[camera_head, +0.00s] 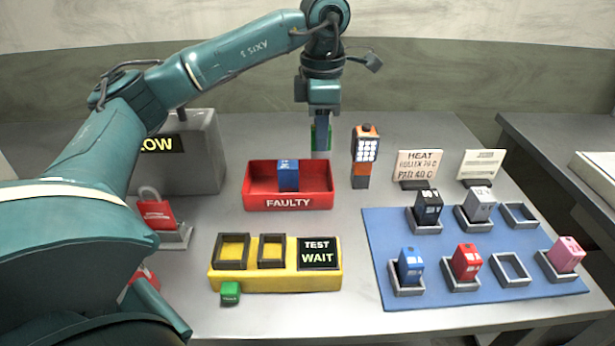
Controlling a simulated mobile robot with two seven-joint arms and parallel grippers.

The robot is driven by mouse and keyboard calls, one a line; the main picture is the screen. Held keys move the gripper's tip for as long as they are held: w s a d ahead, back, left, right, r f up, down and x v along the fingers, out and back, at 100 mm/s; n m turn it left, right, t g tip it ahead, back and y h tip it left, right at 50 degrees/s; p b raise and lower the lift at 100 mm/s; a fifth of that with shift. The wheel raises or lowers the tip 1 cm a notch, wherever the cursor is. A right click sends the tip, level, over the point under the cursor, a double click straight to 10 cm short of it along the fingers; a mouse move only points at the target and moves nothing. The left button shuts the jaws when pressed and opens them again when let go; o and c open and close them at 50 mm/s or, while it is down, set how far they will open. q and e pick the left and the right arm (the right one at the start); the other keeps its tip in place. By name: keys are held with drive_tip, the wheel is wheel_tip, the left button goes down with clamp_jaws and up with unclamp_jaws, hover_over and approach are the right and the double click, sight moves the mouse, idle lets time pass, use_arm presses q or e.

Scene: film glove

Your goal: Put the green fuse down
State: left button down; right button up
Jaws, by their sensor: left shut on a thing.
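My left gripper (321,143) points straight down above and behind the right end of the red tray. It is shut on the green fuse (329,138), of which only narrow green edges show beside the fingers. The fuse appears held above the table, though the exact gap is hard to tell. The red tray (290,203), labelled FAULTY, holds a blue fuse (288,175). A yellow tester (275,284) has two empty dark sockets and a display (318,253) reading TEST WAIT. My right gripper is not in view.
A blue mat (400,239) at right bears several holders with black, grey, blue, red and pink fuses; two holders are empty. An orange handheld device (364,155) and a HEAT card (419,166) stand behind. A small green block (230,293) sits at the tester's front. A red padlock (155,212) is left.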

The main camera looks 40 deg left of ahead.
sight(320, 156)
use_arm(q)
wheel_tip(320, 156, down, 8)
drive_tip(key=shift+f, duration=0.1)
idle(0.4)
drive_tip(key=c, duration=1.3)
unclamp_jaws()
drive_tip(key=shift+f, duration=0.1)
drive_tip(key=shift+o, duration=0.2)
wheel_tip(320, 156, up, 12)
drive_tip(key=shift+r, duration=0.2)
drive_tip(key=shift+s, duration=0.1)
